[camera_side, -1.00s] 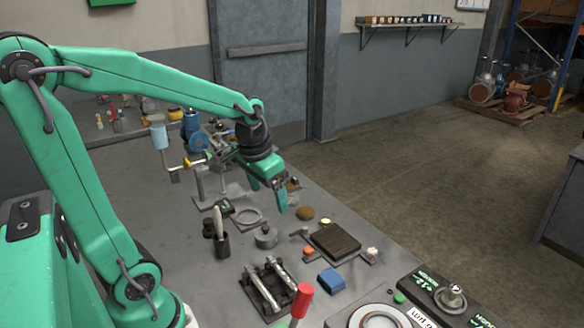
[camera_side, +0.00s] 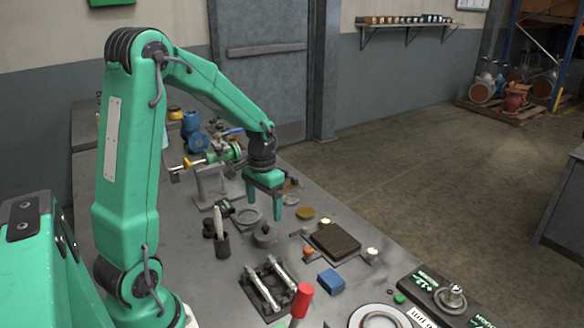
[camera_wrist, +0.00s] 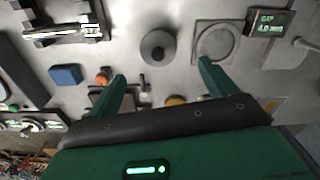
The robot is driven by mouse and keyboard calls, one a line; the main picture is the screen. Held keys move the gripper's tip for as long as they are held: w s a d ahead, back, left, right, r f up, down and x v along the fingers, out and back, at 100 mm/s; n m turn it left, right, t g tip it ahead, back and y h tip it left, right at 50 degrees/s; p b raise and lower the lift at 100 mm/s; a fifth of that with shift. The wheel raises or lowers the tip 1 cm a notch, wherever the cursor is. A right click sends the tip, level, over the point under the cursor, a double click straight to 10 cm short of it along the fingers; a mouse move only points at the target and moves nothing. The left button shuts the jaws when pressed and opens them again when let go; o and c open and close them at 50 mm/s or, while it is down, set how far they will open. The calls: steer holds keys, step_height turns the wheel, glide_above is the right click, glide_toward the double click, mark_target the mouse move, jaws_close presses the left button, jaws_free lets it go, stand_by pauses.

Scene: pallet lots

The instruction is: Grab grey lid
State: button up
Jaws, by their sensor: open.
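The grey lid (camera_side: 264,238) is a small round disc with a central knob, lying on the grey bench. It also shows in the wrist view (camera_wrist: 158,48), top centre, ahead of the fingers. My gripper (camera_side: 264,212) points down with its two green fingers apart and nothing between them. In the side view its fingertips appear just above and behind the lid. In the wrist view my gripper (camera_wrist: 162,72) has a finger to either side of the lid's line, with the lid beyond the tips. The lid is fully visible and untouched.
A flat grey ring (camera_side: 247,216) lies close beside the lid. A dark cup (camera_side: 217,243) with tools stands to its left. A dark pad on a plate (camera_side: 335,242) and a blue block (camera_side: 331,281) lie to the right. A green valve assembly (camera_side: 222,153) stands behind.

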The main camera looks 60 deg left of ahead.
mark_target(265, 227)
steer(key=shift+d+f, duration=0.15)
steer(key=shift+f, duration=3.6)
steer(key=shift+c, duration=0.4)
steer(key=c, duration=1)
